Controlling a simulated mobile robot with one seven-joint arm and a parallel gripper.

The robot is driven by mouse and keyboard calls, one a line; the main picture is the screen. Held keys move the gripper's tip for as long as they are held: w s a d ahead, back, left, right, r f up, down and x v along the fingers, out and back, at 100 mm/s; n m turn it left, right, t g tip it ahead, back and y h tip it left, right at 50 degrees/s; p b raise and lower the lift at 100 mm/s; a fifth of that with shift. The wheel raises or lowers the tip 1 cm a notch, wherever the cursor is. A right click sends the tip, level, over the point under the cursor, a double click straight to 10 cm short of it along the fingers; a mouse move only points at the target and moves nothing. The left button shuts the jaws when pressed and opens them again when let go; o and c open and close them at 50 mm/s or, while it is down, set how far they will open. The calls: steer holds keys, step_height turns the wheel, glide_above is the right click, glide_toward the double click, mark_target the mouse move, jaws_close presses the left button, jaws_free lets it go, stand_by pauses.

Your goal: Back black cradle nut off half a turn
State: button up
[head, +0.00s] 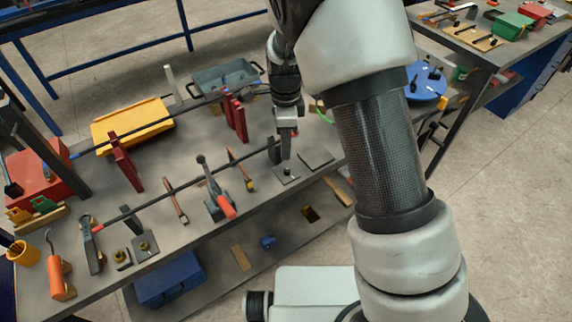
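A black upright cradle (273,151) stands on that plate's left side, beside a long dark rebar. Another black cradle (131,221) stands at the front left on a plate with a brass-coloured nut (144,246). I cannot see the gap between my fingers.
Red posts (125,163) hold a rear bar. My arm hides the bench's right part.

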mark_target(286, 170)
step_height(286, 170, down, 10)
stand_by(0.3)
steer(key=shift+c, duration=0.2)
jaws_close()
